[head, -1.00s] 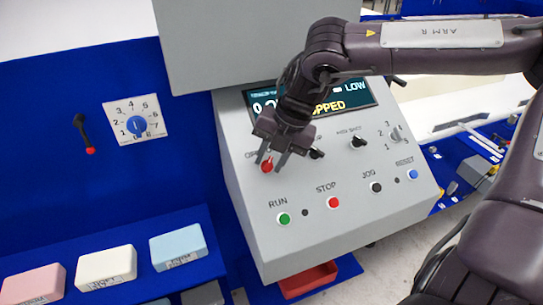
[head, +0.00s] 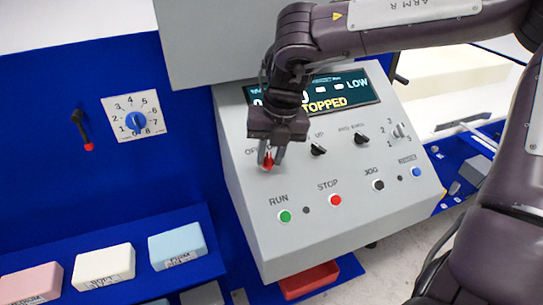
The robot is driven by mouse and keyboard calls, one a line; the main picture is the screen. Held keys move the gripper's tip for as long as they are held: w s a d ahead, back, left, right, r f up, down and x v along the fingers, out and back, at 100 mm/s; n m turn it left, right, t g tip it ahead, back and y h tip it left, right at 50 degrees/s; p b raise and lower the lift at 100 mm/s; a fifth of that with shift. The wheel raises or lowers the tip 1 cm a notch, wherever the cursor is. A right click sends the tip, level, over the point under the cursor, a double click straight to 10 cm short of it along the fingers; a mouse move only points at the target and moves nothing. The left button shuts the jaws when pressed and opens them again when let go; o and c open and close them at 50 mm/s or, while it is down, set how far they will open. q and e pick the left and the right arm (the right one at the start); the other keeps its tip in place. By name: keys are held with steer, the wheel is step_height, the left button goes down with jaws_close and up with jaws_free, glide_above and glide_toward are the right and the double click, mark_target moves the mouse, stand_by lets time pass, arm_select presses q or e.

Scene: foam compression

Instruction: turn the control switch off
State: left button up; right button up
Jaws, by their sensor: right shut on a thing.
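The control switch is a red knob (head: 267,161) at the upper left of the sloped grey control panel (head: 330,235), beside a partly covered label that starts with "OF". My right gripper (head: 270,158) comes down from above and is shut on the red knob, with a finger on each side of it. The knob's exact pointing direction is hard to tell between the fingers. The display (head: 350,97) reads "STOPPED" and "LOW", partly hidden by my right arm. My left gripper is not in view.
The panel also carries black knobs (head: 317,149), a green RUN button (head: 285,216), a red STOP button (head: 336,200), a black JOG button (head: 378,185) and a blue button (head: 417,172). Foam blocks (head: 177,246) lie on a blue shelf at left. A numbered dial (head: 136,121) is on the blue wall.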

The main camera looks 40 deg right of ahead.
steer(key=n+h, duration=0.1)
steer(key=n, duration=0.1)
steer(key=shift+a+n, duration=0.1)
steer(key=shift+n, duration=0.2)
steer(key=n+h, duration=0.1)
steer(key=n, duration=0.1)
steer(key=n+h+p, duration=0.1)
steer(key=shift+a+n, duration=0.2)
steer(key=shift+n, duration=0.2)
steer(key=shift+a+n+h+p, duration=0.15)
steer(key=shift+n+h, duration=0.25)
steer(key=shift+n, duration=0.5)
steer(key=shift+n+h+p, duration=0.2)
steer(key=shift+n+h, duration=0.2)
steer(key=shift+n, duration=0.5)
steer(key=o, duration=0.7)
steer(key=shift+w, duration=0.1)
steer(key=shift+c, duration=0.2)
